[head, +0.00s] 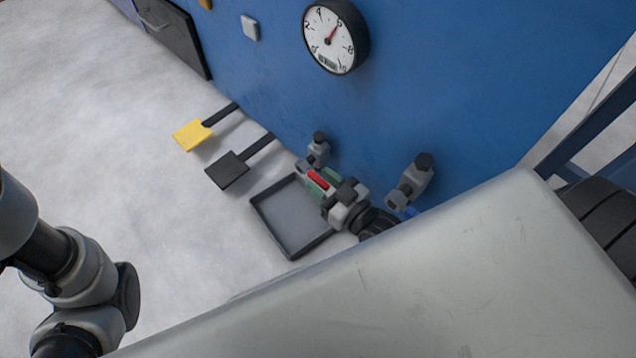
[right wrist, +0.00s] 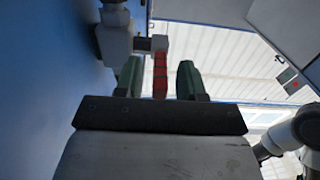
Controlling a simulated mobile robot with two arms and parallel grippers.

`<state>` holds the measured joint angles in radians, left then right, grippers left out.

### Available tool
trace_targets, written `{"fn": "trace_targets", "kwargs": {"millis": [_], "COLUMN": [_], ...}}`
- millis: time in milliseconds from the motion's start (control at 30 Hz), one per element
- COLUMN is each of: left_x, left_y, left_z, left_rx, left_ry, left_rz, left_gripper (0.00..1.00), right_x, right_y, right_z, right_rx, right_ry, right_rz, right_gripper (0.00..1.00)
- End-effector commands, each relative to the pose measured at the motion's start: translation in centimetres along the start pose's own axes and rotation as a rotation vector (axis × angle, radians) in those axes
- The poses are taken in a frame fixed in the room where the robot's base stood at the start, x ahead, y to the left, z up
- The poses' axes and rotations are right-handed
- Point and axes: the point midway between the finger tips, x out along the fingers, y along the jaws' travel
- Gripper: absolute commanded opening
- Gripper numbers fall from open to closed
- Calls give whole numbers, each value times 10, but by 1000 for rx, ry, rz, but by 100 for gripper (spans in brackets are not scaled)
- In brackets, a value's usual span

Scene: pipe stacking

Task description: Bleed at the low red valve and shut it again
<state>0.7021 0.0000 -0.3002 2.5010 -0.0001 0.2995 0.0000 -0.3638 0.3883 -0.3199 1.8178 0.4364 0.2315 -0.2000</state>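The low valve (head: 316,152) is a grey fitting with a dark cap on the blue wall, and its red handle (head: 318,179) sticks out below it. My right gripper (head: 321,182) is at the red handle. In the right wrist view the red handle (right wrist: 160,75) stands between the two green fingers (right wrist: 160,82), with a narrow gap on each side, so the gripper looks open around it. The grey valve body (right wrist: 116,28) shows at upper left there. My left arm comes in at the left of the head view; its gripper is out of sight.
A shallow dark tray (head: 290,215) lies below the red valve. A second valve (head: 412,180) with a blue handle (head: 412,211) is to its right. A round gauge (head: 336,37) hangs above. A yellow plate (head: 192,134) and a black plate (head: 228,170) project from the wall at left.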

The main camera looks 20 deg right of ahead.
Motion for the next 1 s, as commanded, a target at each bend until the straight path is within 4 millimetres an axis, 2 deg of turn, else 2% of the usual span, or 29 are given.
{"fn": "trace_targets", "kwargs": {"millis": [133,433,700,1000], "left_x": [-7,-6,-6,-3], "left_y": [1,1,2,1], "left_z": [-2,-2,-2,-1], "left_rx": [0,0,0,0], "left_ry": [-1,0,0,0], "left_rz": [0,0,0,0], "left_gripper": [42,42,42,42], "right_x": [12,14,13,13], "right_y": [0,0,0,0], "right_z": [1,0,0,-2], "right_rx": [0,1,1,0], "right_ry": [1,-1,-1,-6], "right_rz": [0,0,0,0], "right_gripper": [39,39,0,0]}}
